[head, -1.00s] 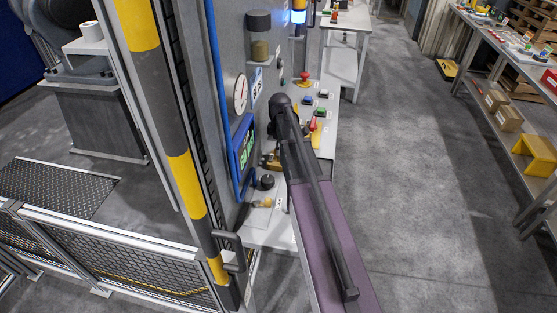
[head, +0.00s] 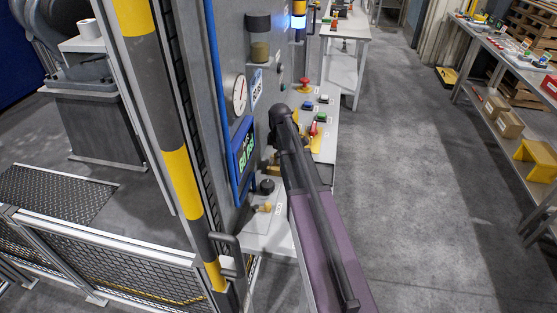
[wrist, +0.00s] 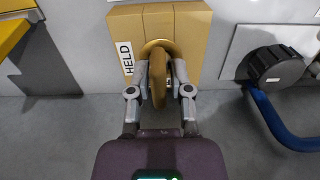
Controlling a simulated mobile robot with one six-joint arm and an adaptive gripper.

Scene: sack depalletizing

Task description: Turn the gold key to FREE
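The gold key (wrist: 158,84) stands out from a round gold collar on a tan-gold box (wrist: 190,28) in the wrist view. A white label reading HELD (wrist: 127,59) is on the box's left part. My gripper (wrist: 162,72) is at the key, with one finger on each side of it. The fingers hide part of the key, and I cannot tell whether both touch it. In the head view my arm covers the key and the gripper, and only a sliver of the gold box (head: 274,169) shows beside it.
A black knob (wrist: 275,68) and a blue tube (wrist: 284,127) are right of the box in the wrist view. A yellow part (wrist: 12,36) is at the left. In the head view, buttons and a red lever (head: 314,129) line the panel beyond my arm. Open floor lies right.

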